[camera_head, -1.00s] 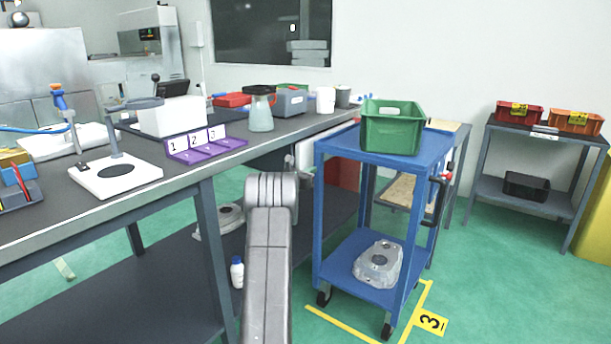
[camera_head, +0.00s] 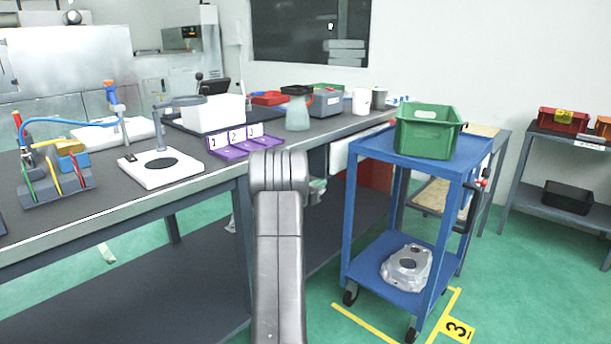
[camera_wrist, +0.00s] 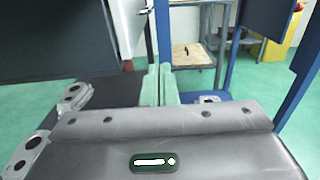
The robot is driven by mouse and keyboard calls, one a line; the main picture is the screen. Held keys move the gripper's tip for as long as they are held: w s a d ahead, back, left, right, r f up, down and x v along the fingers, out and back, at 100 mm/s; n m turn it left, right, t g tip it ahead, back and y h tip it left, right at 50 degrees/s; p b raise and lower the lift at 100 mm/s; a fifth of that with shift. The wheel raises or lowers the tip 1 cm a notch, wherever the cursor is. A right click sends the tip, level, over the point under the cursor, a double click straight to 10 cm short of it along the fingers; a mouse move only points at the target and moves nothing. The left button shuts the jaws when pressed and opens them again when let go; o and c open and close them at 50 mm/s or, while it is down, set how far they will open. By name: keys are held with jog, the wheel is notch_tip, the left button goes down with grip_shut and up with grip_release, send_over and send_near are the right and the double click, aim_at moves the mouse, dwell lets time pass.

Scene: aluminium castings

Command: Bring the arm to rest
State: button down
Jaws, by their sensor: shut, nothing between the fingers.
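My arm (camera_head: 279,240) stands in the lower middle of the head view, in front of the bench.
The long bench (camera_head: 120,205) stands left of and behind my arm. The blue trolley (camera_head: 352,215) is close on the right, with a green crate (camera_head: 428,132) on top and a metal casting (camera_head: 407,268) below. Green floor lies around the trolley.

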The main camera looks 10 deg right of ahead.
aim_at(348, 168)
dwell(0.3)
jog(key=b+x, duration=0.1)
jog(key=x, duration=1.3)
jog(key=shift+a+f, duration=0.1)
